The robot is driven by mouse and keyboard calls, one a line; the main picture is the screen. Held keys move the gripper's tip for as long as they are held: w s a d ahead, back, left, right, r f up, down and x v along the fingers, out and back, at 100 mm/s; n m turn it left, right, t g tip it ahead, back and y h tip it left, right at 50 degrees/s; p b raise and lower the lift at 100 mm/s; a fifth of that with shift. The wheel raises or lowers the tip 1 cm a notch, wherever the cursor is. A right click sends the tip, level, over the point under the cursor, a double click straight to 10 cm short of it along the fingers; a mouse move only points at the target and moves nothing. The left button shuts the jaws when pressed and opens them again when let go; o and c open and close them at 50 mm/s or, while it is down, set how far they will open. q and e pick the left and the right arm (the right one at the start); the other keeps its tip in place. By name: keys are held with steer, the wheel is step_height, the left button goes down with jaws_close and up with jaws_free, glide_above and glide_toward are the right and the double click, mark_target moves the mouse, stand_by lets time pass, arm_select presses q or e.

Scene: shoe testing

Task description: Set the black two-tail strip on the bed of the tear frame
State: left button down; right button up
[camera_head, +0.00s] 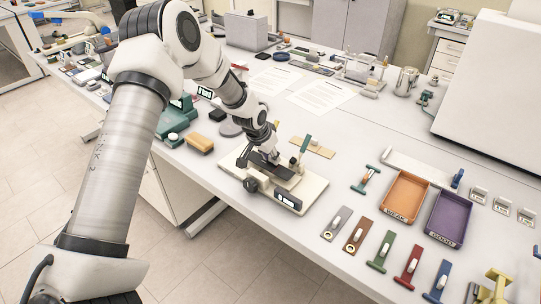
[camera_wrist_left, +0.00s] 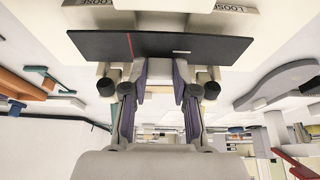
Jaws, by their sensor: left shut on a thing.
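The tear frame (camera_head: 312,186) is a pale, low device on the near part of the bench, with dark knobs and a green-topped post. My left gripper (camera_head: 272,154) is low over its middle, fingers pointing down. A dark flat strip (camera_head: 263,168) lies under the fingertips, along the frame. The left wrist view shows a black plate (camera_wrist_left: 215,45) with a red line and a small pale mark, just beyond my left gripper (camera_wrist_left: 160,78). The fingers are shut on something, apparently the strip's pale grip. I cannot tell whether the strip touches the bed. Its tails are not distinct.
An orange tray (camera_head: 404,193) and a purple tray (camera_head: 446,217) stand to the right. Several colored strips, including green (camera_head: 382,251) and red (camera_head: 408,266), lie near the front edge. A tan block (camera_head: 200,144) is left of the frame. Bare bench lies between frame and strips.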

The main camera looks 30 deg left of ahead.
arm_select(q)
steer(key=shift+f+b, duration=0.75)
steer(key=shift+f, duration=0.4)
steer(key=c, duration=0.8)
jaws_free()
steer(key=shift+r, duration=0.2)
steer(key=v, duration=1.1)
steer(key=shift+s+r, duration=0.15)
steer(key=shift+r, duration=0.15)
